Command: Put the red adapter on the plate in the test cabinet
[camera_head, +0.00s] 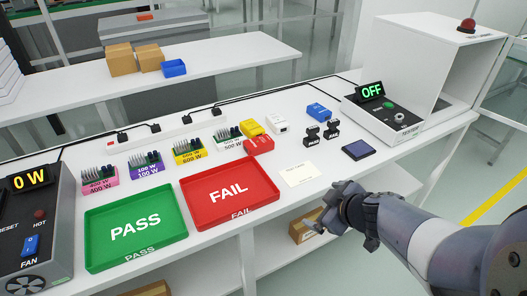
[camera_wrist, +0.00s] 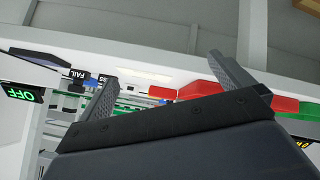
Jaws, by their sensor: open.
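The red adapter (camera_head: 260,145) lies on the white bench, just in front of a yellow adapter (camera_head: 251,128) and behind the red FAIL tray. A small red block (camera_wrist: 162,92) in the wrist view looks like the same adapter. The white test cabinet (camera_head: 408,65) stands at the right end of the bench with its near side open. Its inside is only partly seen, and I cannot make out the plate clearly. My gripper (camera_head: 328,207) is open and empty at the bench's front edge, right of the FAIL tray; its spread fingers (camera_wrist: 165,68) show in the wrist view.
A green PASS tray (camera_head: 137,225) and red FAIL tray (camera_head: 230,195) lie at the front. The tester (camera_head: 385,115) reads OFF.

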